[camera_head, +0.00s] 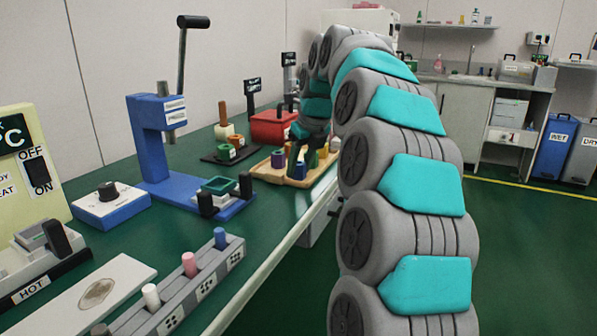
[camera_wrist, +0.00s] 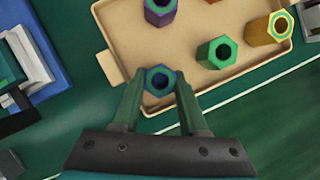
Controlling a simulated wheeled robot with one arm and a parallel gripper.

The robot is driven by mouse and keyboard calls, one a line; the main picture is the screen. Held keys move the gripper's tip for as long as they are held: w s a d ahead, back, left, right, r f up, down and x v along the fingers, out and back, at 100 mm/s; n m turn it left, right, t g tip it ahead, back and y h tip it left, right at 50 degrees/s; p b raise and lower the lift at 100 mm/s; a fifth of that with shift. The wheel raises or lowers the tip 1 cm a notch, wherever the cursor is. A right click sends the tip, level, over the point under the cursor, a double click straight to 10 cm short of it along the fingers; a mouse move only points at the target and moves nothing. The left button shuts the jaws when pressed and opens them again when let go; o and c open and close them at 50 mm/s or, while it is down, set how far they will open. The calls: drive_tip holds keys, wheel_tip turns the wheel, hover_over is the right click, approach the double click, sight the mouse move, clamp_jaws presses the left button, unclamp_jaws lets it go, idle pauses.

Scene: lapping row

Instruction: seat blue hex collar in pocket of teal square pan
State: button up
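The blue hex collar (camera_wrist: 161,80), with a teal ring around its bore, is between the fingertips of my gripper (camera_wrist: 160,82) in the wrist view. The fingers press against both its sides with no clear gap. It is over the tan tray's edge; whether it touches the tray is not clear. In the head view my gripper (camera_head: 299,160) points down over the tray, partly hidden by my arm. The teal square pan (camera_head: 218,185) sits on the blue press base. Part of it shows at the left edge of the wrist view (camera_wrist: 6,68).
The tan tray (camera_wrist: 118,55) also holds purple (camera_wrist: 160,12), green (camera_wrist: 216,53) and yellow-orange (camera_wrist: 268,30) collars. A blue press (camera_head: 150,140) stands beside the pan, with black posts in front. A peg rack (camera_head: 190,280) lies nearer. A red box (camera_head: 272,127) stands behind the tray.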

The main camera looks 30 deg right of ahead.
clamp_jaws()
drive_tip(key=shift+r, duration=0.1)
